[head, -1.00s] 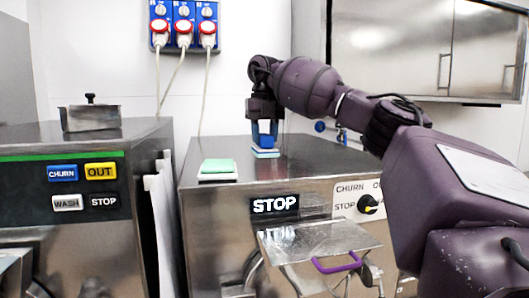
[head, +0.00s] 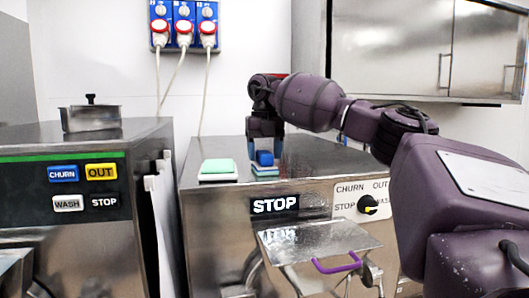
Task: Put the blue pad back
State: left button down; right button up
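The blue pad (head: 265,158) is small and stands on the steel top of the right machine, near its front edge. A paler blue and white layer shows under it. My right gripper (head: 265,150) points down over it from behind, its fingers spread to either side of the blue top part. The fingers look open around it; any contact is too small to make out. A green pad (head: 218,166) with a white underside lies a little to the left, apart from the blue one. My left gripper is not in view.
A left machine (head: 140,128) carries a lidded steel pan (head: 91,118). The right machine's front has a STOP plate (head: 275,204), a knob (head: 368,204) and a steel shelf (head: 318,238) with a purple handle (head: 337,265). The machine top behind the pads is mostly clear.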

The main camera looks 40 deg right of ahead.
aim_at(265, 151)
jog(key=shift+r, duration=0.1)
notch_tip(265, 151, up, 12)
dwell(0.7)
dwell(0.7)
